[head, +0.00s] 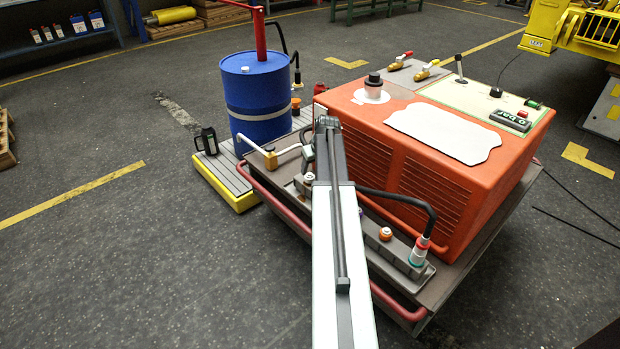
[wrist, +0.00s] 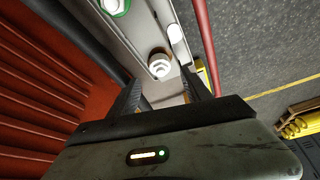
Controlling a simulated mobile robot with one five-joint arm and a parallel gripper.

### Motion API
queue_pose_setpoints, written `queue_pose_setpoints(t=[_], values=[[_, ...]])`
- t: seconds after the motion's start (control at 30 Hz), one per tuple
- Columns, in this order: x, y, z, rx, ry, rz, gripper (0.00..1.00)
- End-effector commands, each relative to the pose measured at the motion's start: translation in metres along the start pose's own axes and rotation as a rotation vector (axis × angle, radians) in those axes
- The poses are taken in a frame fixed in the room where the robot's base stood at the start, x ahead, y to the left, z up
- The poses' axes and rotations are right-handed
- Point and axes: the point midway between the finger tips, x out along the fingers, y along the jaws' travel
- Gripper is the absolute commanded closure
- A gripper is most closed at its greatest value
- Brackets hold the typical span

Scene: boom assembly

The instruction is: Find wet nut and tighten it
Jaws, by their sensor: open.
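In the wrist view my gripper (wrist: 160,77) is open, its two dark fingers pointing at a white ribbed round fitting (wrist: 159,64) on a pale grey rail. The fitting shows between and just beyond the fingertips; I cannot tell whether they touch it. A green hex nut (wrist: 115,5) with a white centre is at the top edge, partly cut off. In the head view my arm covers the gripper and part of the rail. An orange-capped fitting (head: 385,233) and a red, white and teal hose fitting (head: 420,250) stand on the near rail. No wetness is clearly visible.
The orange machine (head: 440,190) stands on a cart with red rails (head: 275,205). A black hose (head: 405,197) arches to the hose fitting. A blue drum (head: 258,110) stands on a yellow-edged pallet (head: 228,190) beside the cart. The floor at left is clear.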

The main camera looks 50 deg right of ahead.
Motion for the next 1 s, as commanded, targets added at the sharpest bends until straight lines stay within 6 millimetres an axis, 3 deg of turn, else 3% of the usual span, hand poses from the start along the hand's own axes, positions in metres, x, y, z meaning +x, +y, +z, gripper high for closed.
queue_pose_setpoints(t=[0.03, 0.1, 0.3, 0.6, 0.8, 1.0], values=[[0.017, -0.001, 0.002, -0.002, 0.000, -0.001, 0.43], [0.031, -0.001, 0.002, -0.003, 0.000, -0.001, 0.43], [0.061, -0.002, 0.001, -0.004, 0.001, -0.001, 0.43], [0.060, -0.003, -0.001, -0.004, 0.001, -0.001, 0.43], [0.060, -0.003, -0.001, -0.004, 0.001, -0.001, 0.99], [0.061, -0.005, -0.002, 0.001, 0.002, 0.001, 1.00]])
